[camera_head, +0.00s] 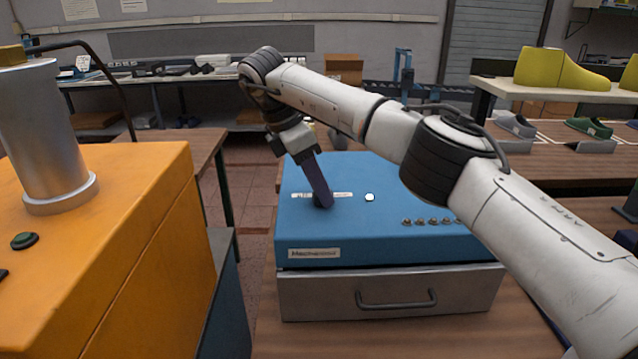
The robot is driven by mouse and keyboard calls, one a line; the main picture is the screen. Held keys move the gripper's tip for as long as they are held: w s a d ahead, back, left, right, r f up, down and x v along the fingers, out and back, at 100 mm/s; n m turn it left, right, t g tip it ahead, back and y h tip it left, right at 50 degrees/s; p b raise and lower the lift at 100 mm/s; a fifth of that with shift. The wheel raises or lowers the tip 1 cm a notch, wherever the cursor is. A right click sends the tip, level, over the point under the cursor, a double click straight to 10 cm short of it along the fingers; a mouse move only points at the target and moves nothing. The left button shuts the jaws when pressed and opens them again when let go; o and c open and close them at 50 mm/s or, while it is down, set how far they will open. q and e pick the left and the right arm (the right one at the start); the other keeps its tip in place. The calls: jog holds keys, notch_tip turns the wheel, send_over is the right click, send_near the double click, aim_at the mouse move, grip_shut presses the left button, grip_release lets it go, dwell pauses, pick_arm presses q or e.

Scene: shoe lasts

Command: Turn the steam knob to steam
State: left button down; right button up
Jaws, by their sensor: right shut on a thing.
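The steam knob (317,201) is a small dark knob on top of a blue machine (390,240), between two small white labels. It is mostly hidden by my right gripper (322,203). My right gripper points down, slightly tilted, and its fingers are shut on the knob. The knob's exact setting cannot be read, and the label text is too small to read. My left gripper is not in view.
A white round button (369,197) and several small metal knobs (432,221) sit to the right on the blue top. A steel drawer (390,294) with a handle is below. An orange machine (150,230) with a metal cylinder (45,135) stands close at the left.

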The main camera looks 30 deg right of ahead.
jog(key=shift+r, duration=0.15)
jog(key=o, duration=1)
jog(key=shift+o, duration=0.2)
jog(key=v, duration=1)
jog(key=shift+a, duration=0.1)
